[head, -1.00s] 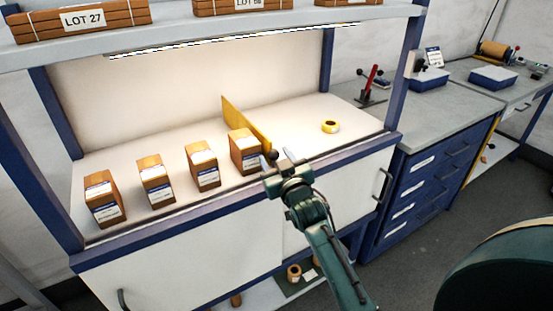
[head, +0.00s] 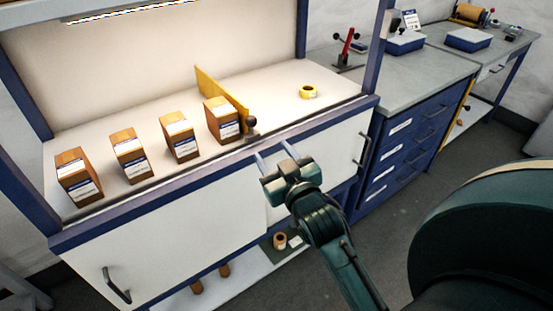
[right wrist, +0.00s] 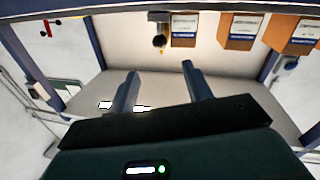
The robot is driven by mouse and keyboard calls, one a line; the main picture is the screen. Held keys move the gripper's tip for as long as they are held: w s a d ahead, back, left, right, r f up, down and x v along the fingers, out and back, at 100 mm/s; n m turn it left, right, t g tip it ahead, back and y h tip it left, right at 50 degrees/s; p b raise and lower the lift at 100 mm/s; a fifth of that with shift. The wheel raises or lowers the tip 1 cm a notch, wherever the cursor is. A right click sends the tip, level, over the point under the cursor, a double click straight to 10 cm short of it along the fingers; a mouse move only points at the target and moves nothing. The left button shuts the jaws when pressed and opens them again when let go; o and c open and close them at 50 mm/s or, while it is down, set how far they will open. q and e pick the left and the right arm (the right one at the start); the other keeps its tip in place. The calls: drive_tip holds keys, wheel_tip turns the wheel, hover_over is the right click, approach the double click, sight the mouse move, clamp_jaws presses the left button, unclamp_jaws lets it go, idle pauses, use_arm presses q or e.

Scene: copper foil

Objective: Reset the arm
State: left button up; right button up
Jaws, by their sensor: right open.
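My right gripper (head: 276,158) is open and empty in the head view, in front of the cabinet's front edge and below the shelf surface. In the right wrist view its two fingers (right wrist: 160,85) stand apart with nothing between them. A yellow divider (head: 222,98) with a dark round knob (head: 250,124) at its front end stands on the shelf. The knob also shows beyond the fingers in the right wrist view (right wrist: 159,41). My left gripper is not in view.
Several copper-brown boxes with white labels, one nearest the divider (head: 221,119), stand in a row on the lit shelf (head: 280,100). A grey worktop (head: 400,75) over blue drawers (head: 400,150) stands to the right.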

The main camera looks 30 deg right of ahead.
drive_tip(key=shift+s, duration=0.4)
drive_tip(key=shift+a+f, duration=0.1)
drive_tip(key=s+a+f+n+g+y+p, duration=0.1)
drive_tip(key=s+a+f+g+y, duration=0.1)
drive_tip(key=s+a+f, duration=0.4)
drive_tip(key=s+a+f+n+g+y, duration=0.1)
drive_tip(key=s+a+f+g+y, duration=0.2)
drive_tip(key=s+f, duration=0.7)
wheel_tip(320, 180, down, 4)
drive_tip(key=a+g, duration=0.2)
drive_tip(key=shift+a+r+y+p, duration=0.15)
drive_tip(key=shift+a+y+p, duration=0.15)
drive_tip(key=shift+a+p, duration=0.1)
drive_tip(key=shift+c, duration=0.3)
